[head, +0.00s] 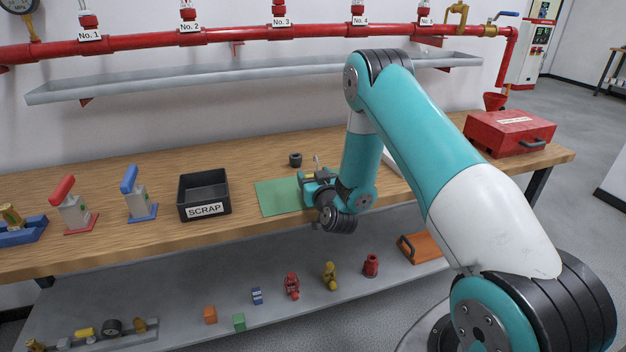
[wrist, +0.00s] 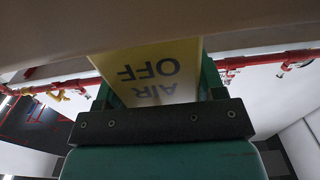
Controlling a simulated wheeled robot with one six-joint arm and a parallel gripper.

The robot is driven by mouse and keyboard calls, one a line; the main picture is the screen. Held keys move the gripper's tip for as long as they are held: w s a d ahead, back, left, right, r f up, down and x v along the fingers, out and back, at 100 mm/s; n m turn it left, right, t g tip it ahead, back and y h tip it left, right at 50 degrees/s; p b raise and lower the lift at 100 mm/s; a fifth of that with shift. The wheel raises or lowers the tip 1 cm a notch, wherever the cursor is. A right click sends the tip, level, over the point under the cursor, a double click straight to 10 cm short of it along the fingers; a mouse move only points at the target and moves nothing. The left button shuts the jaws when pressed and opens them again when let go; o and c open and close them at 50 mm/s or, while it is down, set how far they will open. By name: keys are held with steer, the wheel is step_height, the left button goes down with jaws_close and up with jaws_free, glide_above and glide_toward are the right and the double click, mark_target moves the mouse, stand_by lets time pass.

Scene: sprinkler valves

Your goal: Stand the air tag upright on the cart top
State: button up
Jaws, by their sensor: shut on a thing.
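The air tag (wrist: 155,70) is a yellow-edged plate with dark letters reading "AIR OFF", upside down in the wrist view. It sits between the green fingers of my gripper (wrist: 158,92), which is shut on it. In the head view my gripper (head: 308,181) is low over the wooden bench, at the right part of a green mat. The tag cannot be made out clearly there. I cannot pick out a cart top in either view.
A black SCRAP bin (head: 204,194) stands left of the green mat (head: 277,198), with a small dark ring (head: 295,159) behind it. A red box (head: 510,132) is at the bench's right end. A grey shelf (head: 250,73) and red pipe run above. A pale surface (wrist: 60,28) crosses the wrist view's top.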

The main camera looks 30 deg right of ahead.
steer(key=o, duration=1.1)
steer(key=shift+f, duration=0.1)
